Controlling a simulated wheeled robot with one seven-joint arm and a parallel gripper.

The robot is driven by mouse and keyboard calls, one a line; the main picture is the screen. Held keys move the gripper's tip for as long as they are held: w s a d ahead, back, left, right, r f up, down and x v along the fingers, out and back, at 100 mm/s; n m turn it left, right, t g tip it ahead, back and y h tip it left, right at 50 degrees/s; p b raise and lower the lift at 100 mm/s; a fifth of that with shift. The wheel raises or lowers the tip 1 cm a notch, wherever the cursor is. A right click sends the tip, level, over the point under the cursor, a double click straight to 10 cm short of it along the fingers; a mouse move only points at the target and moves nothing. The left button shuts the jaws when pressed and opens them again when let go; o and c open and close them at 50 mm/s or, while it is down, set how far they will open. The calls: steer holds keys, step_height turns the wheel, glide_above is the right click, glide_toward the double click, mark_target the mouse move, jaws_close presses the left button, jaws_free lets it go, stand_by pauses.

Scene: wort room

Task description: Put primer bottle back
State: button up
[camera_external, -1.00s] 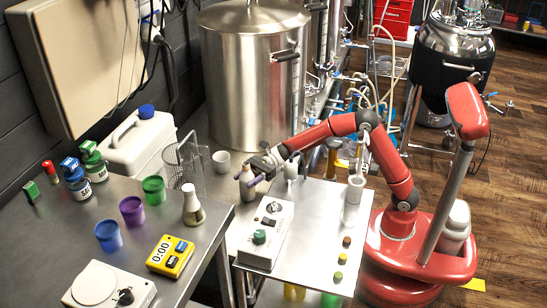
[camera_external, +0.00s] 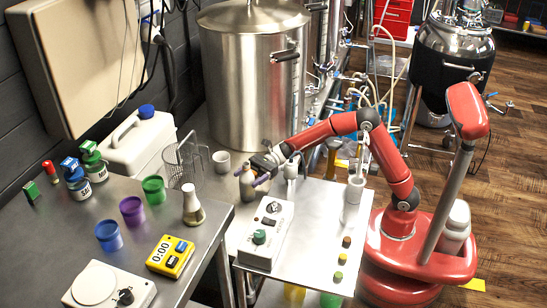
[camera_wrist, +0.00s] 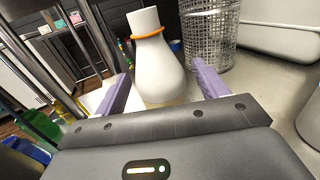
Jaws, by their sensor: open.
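A pale, flask-shaped bottle with a narrow neck and an orange ring stands upright in the wrist view (camera_wrist: 158,65). It stands on the metal bench, just ahead of and between my fingers. In the external view the bottle (camera_external: 246,184) shows greyish beside my fingertips. I cannot read a label, so I cannot tell whether it is the primer bottle. My gripper (camera_external: 260,176) is open, its purple fingers (camera_wrist: 160,88) apart on either side of the bottle's lower body, with no clear contact.
A wire basket (camera_wrist: 210,35) and a grey cup (camera_external: 221,162) stand close by. A control box (camera_external: 266,236) stands in front. The left table holds bottles, coloured cups, a small flask (camera_external: 193,206) and a yellow timer (camera_external: 170,256). A large steel pot (camera_external: 252,90) stands behind.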

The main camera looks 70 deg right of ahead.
steer(key=v, duration=1)
steer(key=shift+s+d+p, duration=0.2)
steer(key=shift+d+p, duration=0.1)
steer(key=s+f+n+g+h, duration=0.1)
steer(key=s+n+g+h, duration=0.65)
steer(key=s, duration=1.25)
steer(key=s+d+f+n+t+h, duration=0.2)
steer(key=s+d+n+t+h, duration=0.4)
steer(key=n, duration=0.9)
steer(key=s+d+h, duration=0.3)
steer(key=s+d, duration=0.2)
steer(key=s, duration=0.1)
steer(key=shift+s+d, duration=0.2)
steer(key=shift+s, duration=0.1)
steer(key=shift+f, duration=0.1)
